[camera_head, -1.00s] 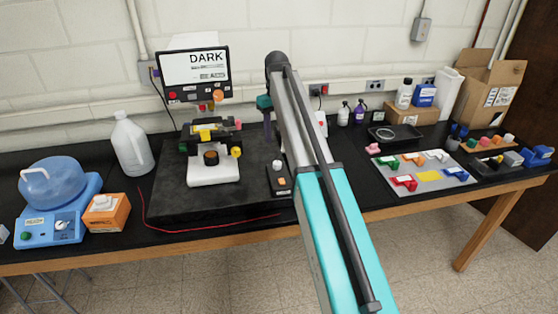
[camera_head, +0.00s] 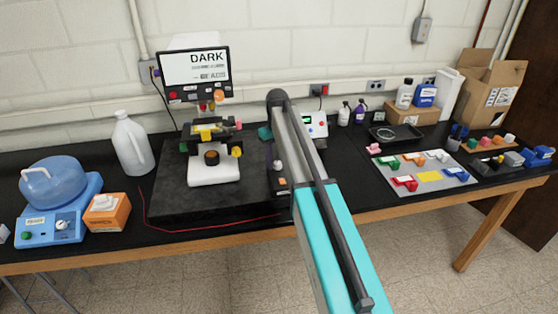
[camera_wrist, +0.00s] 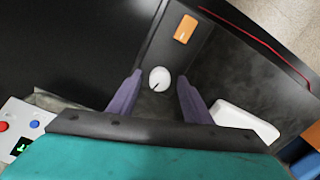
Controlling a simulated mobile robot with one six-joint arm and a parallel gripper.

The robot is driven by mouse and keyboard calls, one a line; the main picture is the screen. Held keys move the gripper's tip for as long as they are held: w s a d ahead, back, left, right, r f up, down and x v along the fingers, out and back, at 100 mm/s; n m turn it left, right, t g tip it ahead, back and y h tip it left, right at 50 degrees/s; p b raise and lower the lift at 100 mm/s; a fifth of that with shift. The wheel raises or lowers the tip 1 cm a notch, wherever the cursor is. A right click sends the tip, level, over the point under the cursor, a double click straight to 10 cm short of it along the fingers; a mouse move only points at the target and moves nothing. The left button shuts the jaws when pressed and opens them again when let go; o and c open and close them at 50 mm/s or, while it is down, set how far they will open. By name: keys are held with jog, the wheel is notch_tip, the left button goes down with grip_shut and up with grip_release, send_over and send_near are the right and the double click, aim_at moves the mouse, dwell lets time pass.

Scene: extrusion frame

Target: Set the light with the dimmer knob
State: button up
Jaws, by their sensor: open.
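The dimmer knob (camera_wrist: 159,78) is a small white round dial with a dark pointer line. It sits on a black control box beside an orange rocker switch (camera_wrist: 186,30). In the wrist view my gripper (camera_wrist: 160,79) is open, with one purple finger on either side of the knob; I cannot tell whether they touch it. In the head view my gripper (camera_head: 272,150) is over the box, and the knob (camera_head: 277,165) shows just below it. The monitor (camera_head: 195,68) above the microscope (camera_head: 213,160) reads DARK.
The microscope stands on a dark slab (camera_head: 165,195) left of the control box. A white device with a green display (camera_head: 313,124) is behind my arm. A red wire (camera_head: 200,229) lies along the table front. A jug (camera_head: 131,145) and blue bath (camera_head: 55,185) are farther left.

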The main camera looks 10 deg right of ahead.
jog(key=shift+f, duration=0.15)
jog(key=c, duration=1.1)
jog(key=shift+o, duration=0.2)
jog(key=shift+d, duration=0.15)
jog(key=shift+m+b, duration=0.35)
jog(key=shift+m, duration=0.25)
jog(key=shift+f+m+b, duration=0.1)
jog(key=shift+m+b, duration=0.25)
jog(key=shift+m, duration=0.25)
jog(key=m+b, duration=0.1)
jog(key=m, duration=0.2)
jog(key=m+b, duration=0.2)
jog(key=m, duration=0.3)
jog(key=shift+m, duration=0.3)
